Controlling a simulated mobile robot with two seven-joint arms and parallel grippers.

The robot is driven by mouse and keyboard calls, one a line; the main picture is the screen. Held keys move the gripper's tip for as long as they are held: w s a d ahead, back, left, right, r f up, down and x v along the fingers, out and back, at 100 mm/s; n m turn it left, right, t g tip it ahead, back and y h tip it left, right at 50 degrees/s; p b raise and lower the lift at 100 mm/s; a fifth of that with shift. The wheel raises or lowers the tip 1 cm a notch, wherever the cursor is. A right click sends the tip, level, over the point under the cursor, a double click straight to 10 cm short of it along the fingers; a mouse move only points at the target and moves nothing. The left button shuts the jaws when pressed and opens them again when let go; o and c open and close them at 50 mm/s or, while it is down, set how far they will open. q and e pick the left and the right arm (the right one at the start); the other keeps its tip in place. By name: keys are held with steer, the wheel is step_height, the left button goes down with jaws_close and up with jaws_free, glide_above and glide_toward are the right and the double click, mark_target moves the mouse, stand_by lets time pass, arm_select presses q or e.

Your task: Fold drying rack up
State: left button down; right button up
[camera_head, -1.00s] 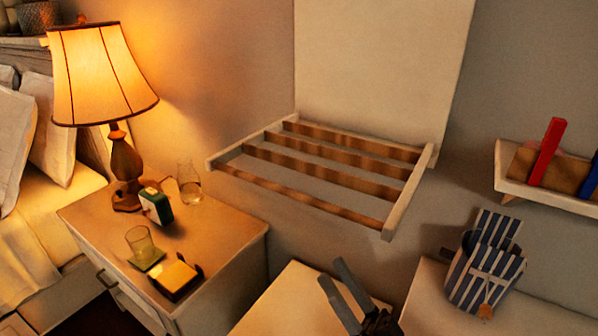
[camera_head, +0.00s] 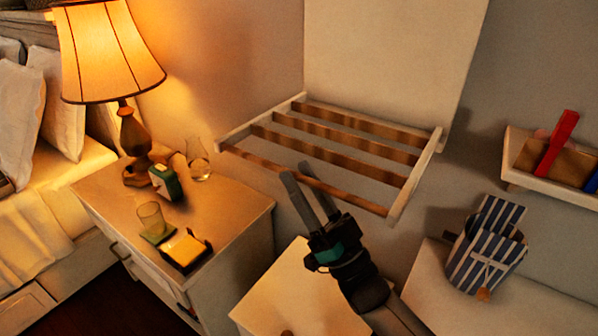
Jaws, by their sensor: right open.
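The drying rack (camera_head: 325,185) is a white frame with several brown wooden slats. It sticks out from the wall, folded down and roughly level, below a tall pale panel (camera_head: 385,60). My right gripper (camera_head: 300,172) is open and empty, its two dark fingers pointing up and to the left. In the picture its fingertips overlap the rack's front slat near the middle. I cannot tell whether they touch it or are below or in front of it. My left gripper is not in view.
A nightstand (camera_head: 230,230) at the left holds a lit lamp (camera_head: 108,50), a green clock (camera_head: 166,183), glassware and a yellow item. A striped bag (camera_head: 487,250) stands at the right below a wall shelf (camera_head: 520,175). A pale surface (camera_head: 275,300) lies under my right arm.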

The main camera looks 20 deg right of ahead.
steer(key=shift+w+a+r, duration=0.2)
steer(key=shift+w+r, duration=0.1)
steer(key=shift+r, duration=0.05)
jaws_close()
stand_by(1.3)
